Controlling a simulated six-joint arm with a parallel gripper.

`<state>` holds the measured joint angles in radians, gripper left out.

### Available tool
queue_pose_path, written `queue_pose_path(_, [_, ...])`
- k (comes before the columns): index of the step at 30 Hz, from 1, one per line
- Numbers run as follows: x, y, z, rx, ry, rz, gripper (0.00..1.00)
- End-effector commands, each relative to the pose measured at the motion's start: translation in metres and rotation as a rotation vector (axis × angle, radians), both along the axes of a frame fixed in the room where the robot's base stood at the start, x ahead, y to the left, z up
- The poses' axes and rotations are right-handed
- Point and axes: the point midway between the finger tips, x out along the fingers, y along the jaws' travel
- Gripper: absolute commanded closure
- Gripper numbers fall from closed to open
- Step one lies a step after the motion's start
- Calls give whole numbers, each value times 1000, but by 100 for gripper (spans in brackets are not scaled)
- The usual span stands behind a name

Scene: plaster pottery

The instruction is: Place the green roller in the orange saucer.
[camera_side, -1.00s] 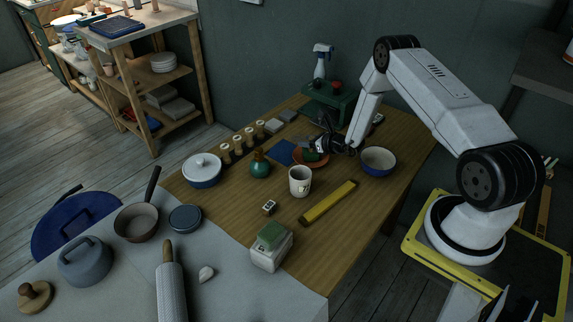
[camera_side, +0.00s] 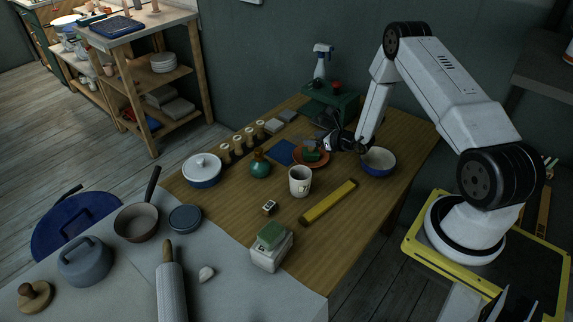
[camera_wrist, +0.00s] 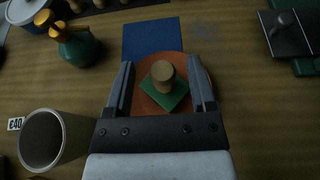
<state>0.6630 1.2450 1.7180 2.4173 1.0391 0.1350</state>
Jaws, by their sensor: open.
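The green roller (camera_wrist: 178,101), a flat green block with a round wooden knob on top, rests in the orange saucer (camera_wrist: 147,106). In the side view the green roller (camera_side: 311,155) also sits inside the rim of the orange saucer (camera_side: 323,162). My gripper (camera_wrist: 160,72) is open, with one finger on each side of the knob and a gap on both sides. In the side view my gripper (camera_side: 327,138) is above the saucer, partly covering it.
A blue square (camera_side: 281,152) lies beside the saucer. A yellow bar (camera_side: 328,203) lies nearer the front.

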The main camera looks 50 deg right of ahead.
Motion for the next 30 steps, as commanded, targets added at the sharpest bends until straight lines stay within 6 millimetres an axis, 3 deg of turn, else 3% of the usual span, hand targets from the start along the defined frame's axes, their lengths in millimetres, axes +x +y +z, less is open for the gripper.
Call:
queue_pose_path(15, [-66,-1,28,0,0,-3,29])
queue_pose_path(22, [-80,-1,34,0,-2,-1,29])
queue_pose_path(30, [-82,0,34,0,-1,-1,29])
